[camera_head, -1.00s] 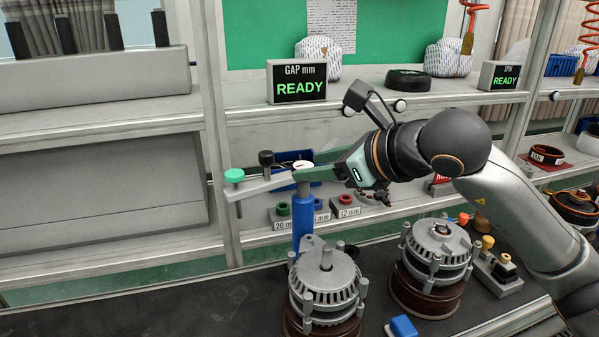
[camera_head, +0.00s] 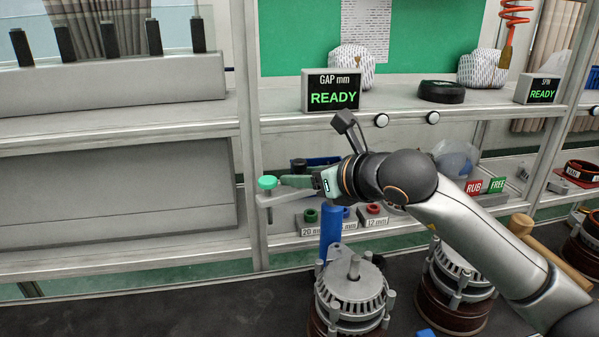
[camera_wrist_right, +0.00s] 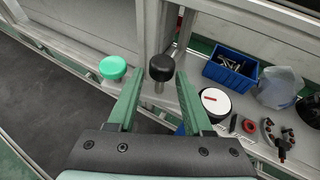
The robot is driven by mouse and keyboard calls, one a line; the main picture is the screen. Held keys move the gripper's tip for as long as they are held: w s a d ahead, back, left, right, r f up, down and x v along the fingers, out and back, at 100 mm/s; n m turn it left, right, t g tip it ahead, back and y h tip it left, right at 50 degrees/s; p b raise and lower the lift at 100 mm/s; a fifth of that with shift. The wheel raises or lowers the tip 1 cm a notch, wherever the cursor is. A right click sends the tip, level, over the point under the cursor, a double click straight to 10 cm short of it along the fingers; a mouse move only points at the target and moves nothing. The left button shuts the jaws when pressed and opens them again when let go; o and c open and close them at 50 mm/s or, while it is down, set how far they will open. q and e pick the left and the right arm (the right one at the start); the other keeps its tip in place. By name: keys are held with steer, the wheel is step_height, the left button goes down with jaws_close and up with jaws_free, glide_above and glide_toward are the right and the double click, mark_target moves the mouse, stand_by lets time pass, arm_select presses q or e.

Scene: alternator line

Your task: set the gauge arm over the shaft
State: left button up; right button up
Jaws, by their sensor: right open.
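The gauge arm (camera_head: 280,199) is a flat grey bar on top of a blue post (camera_head: 330,232). It points left, away from the shaft (camera_head: 354,266) of the near alternator (camera_head: 350,293). A green knob (camera_head: 267,182) stands on its outer end; it also shows in the wrist view (camera_wrist_right: 113,67). A black knob (camera_wrist_right: 161,68) shows just beyond and between my fingertips in the wrist view. My right gripper (camera_head: 285,181) is open and empty above the bar; its two fingers (camera_wrist_right: 160,88) point toward the black knob. My left gripper is not in view.
A shelf upright (camera_head: 252,150) stands close behind the green knob. Small ring gauges (camera_head: 310,217) sit on the lower shelf behind the post. A second alternator (camera_head: 458,275) stands to the right, under my right arm. The GAP display (camera_head: 332,92) reads READY.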

steer(key=shift+w+a+f, duration=0.25)
steer(key=shift+w+a, duration=0.15)
steer(key=shift+w, duration=0.1)
jaws_close()
